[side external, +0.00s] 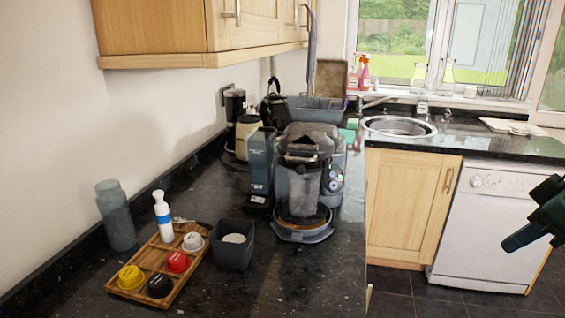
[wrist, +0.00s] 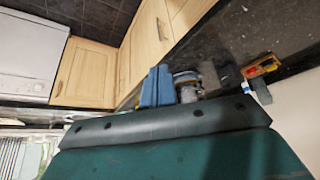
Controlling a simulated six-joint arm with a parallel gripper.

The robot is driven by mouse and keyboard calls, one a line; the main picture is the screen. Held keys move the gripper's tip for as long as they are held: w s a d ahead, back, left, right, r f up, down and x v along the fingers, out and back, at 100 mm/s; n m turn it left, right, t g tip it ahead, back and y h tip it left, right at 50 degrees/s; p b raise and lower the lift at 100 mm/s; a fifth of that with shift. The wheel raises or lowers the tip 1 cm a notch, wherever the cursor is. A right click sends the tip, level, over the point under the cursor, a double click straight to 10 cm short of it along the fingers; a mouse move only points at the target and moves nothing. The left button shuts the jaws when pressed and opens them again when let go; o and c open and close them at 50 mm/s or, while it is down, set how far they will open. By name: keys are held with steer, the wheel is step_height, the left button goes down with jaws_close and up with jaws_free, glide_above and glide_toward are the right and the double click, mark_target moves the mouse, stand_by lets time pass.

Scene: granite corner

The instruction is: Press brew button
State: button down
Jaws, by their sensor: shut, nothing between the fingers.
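The coffee machine (side external: 300,150) stands on the dark counter near its front edge, with a clear container in front and a round base below. A panel of round controls (side external: 333,180) shows on its right side; I cannot tell which one is the brew button. My gripper (side external: 508,246) is at the right edge of the side view, well apart from the machine, over the floor in front of the dishwasher. In the wrist view my shut, empty fingers (wrist: 157,72) partly hide the machine (wrist: 187,88). The button cannot be made out there.
A wooden tray (side external: 185,275) with coloured pods and a white bottle lies left of the machine, beside a dark cup (side external: 232,250). A grey bottle (side external: 115,215) stands by the wall. Wall cupboards (side external: 170,30) overhang the counter. The space between gripper and machine looks clear.

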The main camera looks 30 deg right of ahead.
mark_target(333, 185)
steer(key=shift+w, duration=0.1)
steer(key=w+a+f+m+t+y, duration=0.1)
steer(key=w+a+y, duration=0.1)
steer(key=w, duration=0.7)
steer(key=w+a+m+t+y, duration=0.1)
steer(key=w+a+y, duration=0.1)
steer(key=w, duration=0.8)
steer(key=w+d+f+m+t+y, duration=0.1)
steer(key=w+f+m+t, duration=0.1)
steer(key=w, duration=0.5)
steer(key=w+d+f+m+t+y, duration=0.1)
steer(key=w+d+f+m+t, duration=0.1)
steer(key=w, duration=0.5)
steer(key=shift+w+d+f+m+t, duration=0.15)
steer(key=shift+f+m+t, duration=0.35)
steer(key=shift+m, duration=0.5)
steer(key=shift+w+f, duration=0.1)
steer(key=shift+f, duration=0.05)
steer(key=w+d+f, duration=0.3)
steer(key=w+f, duration=0.1)
steer(key=w, duration=0.3)
steer(key=shift+w+f, duration=0.1)
steer(key=shift+f, duration=0.1)
stand_by(1.0)
steer(key=shift+w+d+f, duration=0.1)
steer(key=shift+w, duration=0.1)
